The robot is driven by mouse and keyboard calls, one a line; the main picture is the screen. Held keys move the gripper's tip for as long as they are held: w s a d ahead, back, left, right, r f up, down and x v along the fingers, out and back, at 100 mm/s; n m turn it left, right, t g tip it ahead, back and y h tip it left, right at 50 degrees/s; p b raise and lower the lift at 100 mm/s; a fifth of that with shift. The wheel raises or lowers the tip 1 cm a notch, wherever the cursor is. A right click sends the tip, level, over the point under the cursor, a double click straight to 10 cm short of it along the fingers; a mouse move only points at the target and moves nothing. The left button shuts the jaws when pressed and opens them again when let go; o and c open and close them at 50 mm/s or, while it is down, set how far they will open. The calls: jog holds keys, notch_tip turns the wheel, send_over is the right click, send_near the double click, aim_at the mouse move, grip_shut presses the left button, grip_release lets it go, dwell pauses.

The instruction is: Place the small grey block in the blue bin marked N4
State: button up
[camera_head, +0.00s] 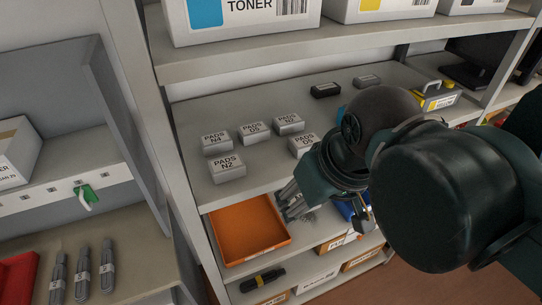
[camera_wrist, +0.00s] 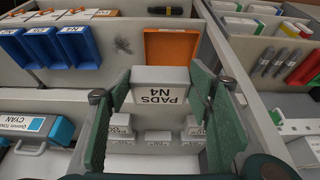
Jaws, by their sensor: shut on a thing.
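My gripper (camera_wrist: 160,92) is shut on a small light-grey block (camera_wrist: 160,76) lettered "PADS N4", between its two green finger pads in the wrist view. In the head view my gripper (camera_head: 290,201) hangs by the front of the shelf, just right of the orange bin; the held block cannot be made out there. Blue bins (camera_wrist: 78,46) stand in a row at the upper left of the wrist view; their labels are too small to read. In the head view a blue bin (camera_head: 346,209) is mostly hidden behind my gripper.
Several similar grey blocks stay on the shelf, one also marked N4 (camera_head: 215,143). An empty-looking orange bin (camera_head: 248,228) is left of my gripper. A dark object (camera_head: 262,279) lies on the lower shelf. The shelf edge and upright (camera_head: 140,110) are close. A cyan toner case (camera_wrist: 38,134) sits left.

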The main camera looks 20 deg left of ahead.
jog(key=shift+w+a+p, duration=0.8)
jog(key=shift+w+a, duration=4.1)
jog(key=shift+a, duration=0.05)
jog(key=shift+w+a+p, duration=0.3)
jog(key=shift+w+a, duration=0.95)
jog(key=shift+f, duration=0.55)
jog(key=shift+d+f, duration=0.1)
jog(key=shift+f, duration=0.15)
jog(key=o, duration=0.9)
jog(key=shift+r, duration=0.1)
jog(key=shift+b+v, duration=0.5)
jog(key=shift+v, duration=3.35)
